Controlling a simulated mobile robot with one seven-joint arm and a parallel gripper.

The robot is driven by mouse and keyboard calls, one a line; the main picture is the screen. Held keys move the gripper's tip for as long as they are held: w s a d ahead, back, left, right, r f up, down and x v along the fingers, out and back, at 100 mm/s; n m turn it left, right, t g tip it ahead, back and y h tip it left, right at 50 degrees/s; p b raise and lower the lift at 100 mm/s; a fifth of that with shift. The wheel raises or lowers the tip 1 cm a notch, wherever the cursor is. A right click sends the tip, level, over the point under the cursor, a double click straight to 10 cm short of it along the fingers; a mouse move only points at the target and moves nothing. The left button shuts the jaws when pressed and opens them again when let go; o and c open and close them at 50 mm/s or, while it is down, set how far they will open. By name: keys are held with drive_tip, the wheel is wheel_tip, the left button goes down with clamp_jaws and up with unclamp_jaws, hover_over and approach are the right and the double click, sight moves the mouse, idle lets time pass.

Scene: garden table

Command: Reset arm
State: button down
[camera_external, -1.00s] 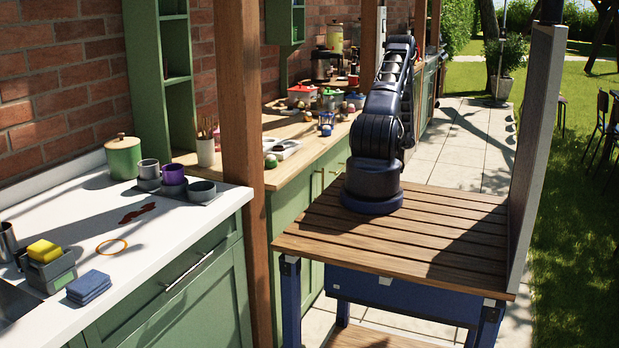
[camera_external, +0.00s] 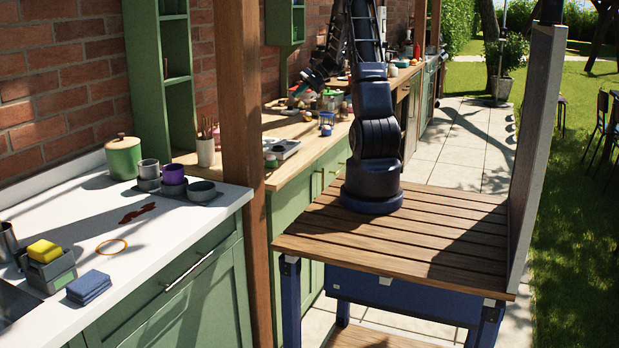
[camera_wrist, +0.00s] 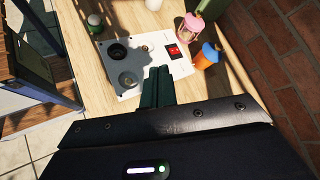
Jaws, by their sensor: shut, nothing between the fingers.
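My gripper (camera_wrist: 156,87) shows in the wrist view with its two dark fingers pressed together and nothing between them. It hangs above the wooden counter (camera_wrist: 80,104), with its tips over the near edge of a white and grey plate (camera_wrist: 157,45) bearing dark round shapes and a red switch-like patch. In the external view my arm stands on its slatted wooden stand and bends left over the wooden counter (camera_external: 303,128). There the wrist end is partly in shadow, and the fingers are too small to make out.
In the wrist view, a pink-lidded jar (camera_wrist: 192,28) and a blue jar with an orange body (camera_wrist: 207,56) stand right of the plate. A brick wall (camera_wrist: 285,60) is at the right. In the external view, a wooden post (camera_external: 243,100) stands left of my arm.

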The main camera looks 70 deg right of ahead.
drive_tip(key=s+a+r+n+g+h, duration=0.15)
drive_tip(key=a+r+n, duration=0.35)
drive_tip(key=a, duration=0.8)
drive_tip(key=s+a+r+n+g+h, duration=0.1)
drive_tip(key=a+r+n+g+h, duration=0.15)
drive_tip(key=a+r, duration=0.65)
drive_tip(key=s+a+n+t+h, duration=0.1)
drive_tip(key=s+a+n+h, duration=0.4)
drive_tip(key=s+a+n, duration=0.6)
drive_tip(key=s+a, duration=0.7)
drive_tip(key=a, duration=0.1)
drive_tip(key=shift+a+r+t, duration=0.4)
